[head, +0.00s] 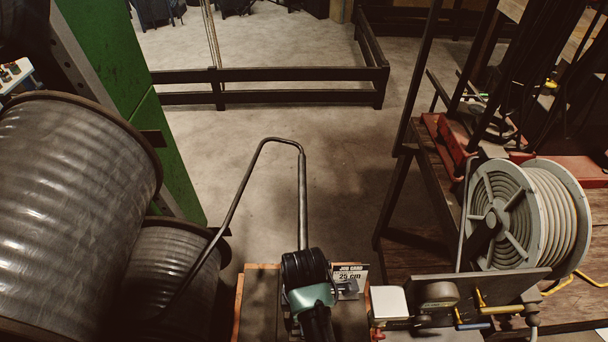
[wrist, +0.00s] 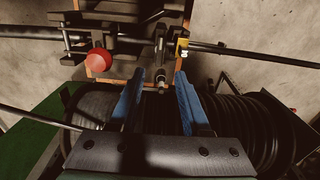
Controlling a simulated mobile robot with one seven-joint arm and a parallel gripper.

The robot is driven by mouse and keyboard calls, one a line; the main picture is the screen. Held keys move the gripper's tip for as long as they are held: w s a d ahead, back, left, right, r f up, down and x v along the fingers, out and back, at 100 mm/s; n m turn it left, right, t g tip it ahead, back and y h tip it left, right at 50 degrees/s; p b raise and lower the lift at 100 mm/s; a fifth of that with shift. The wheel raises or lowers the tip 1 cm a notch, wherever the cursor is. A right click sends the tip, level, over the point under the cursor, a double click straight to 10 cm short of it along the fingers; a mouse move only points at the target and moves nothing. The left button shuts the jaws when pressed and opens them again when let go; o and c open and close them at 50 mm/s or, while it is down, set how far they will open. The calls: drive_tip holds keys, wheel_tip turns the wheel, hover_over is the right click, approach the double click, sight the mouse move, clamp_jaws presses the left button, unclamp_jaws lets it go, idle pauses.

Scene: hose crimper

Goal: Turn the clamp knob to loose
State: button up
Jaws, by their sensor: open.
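A round red knob (wrist: 98,61) shows in the wrist view, on dark metal fittings at the upper left. A small dark knob-like part on a short stem (wrist: 161,76) stands between and just beyond my fingertips; I cannot tell which of the two is the clamp knob, nor its setting. My gripper (wrist: 156,85) is open, its two blue fingers apart with nothing held between them. In the head view my teal and black arm end is over the workbench (head: 259,300) at bottom centre, and it hides the fingers and the fittings below.
Large drums (head: 70,205) crowd the left. A bent metal rod (head: 302,190) rises behind.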

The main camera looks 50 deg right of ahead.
drive_tip(key=shift+r, duration=1.1)
drive_tip(key=shift+w, duration=0.1)
drive_tip(key=w+a+r+m+t+h+b, duration=0.3)
drive_tip(key=w+r+t, duration=0.7)
drive_tip(key=w+r, duration=1.2)
drive_tip(key=w+a+r+m+t+h, duration=0.1)
drive_tip(key=a+r+t, duration=0.2)
drive_tip(key=r, duration=0.6)
drive_tip(key=a+r+m+t, duration=0.1)
drive_tip(key=a+r+t, duration=0.25)
drive_tip(key=r, duration=0.55)
drive_tip(key=s+a+r+m+t+y, duration=0.1)
drive_tip(key=s+a+r+t, duration=0.2)
drive_tip(key=r, duration=0.5)
drive_tip(key=s+a+r+m+t+y+b, duration=0.1)
drive_tip(key=s+a+r+t, duration=0.3)
drive_tip(key=s+r, duration=0.2)
drive_tip(key=s+a+r+m+t+y, duration=0.1)
drive_tip(key=s+a+r+t, duration=0.3)
drive_tip(key=r, duration=0.6)
drive_tip(key=shift+s+a+y, duration=0.25)
drive_tip(key=shift+s+y, duration=0.1)
drive_tip(key=shift+y, duration=0.15)
drive_tip(key=shift+s+r, duration=0.1)
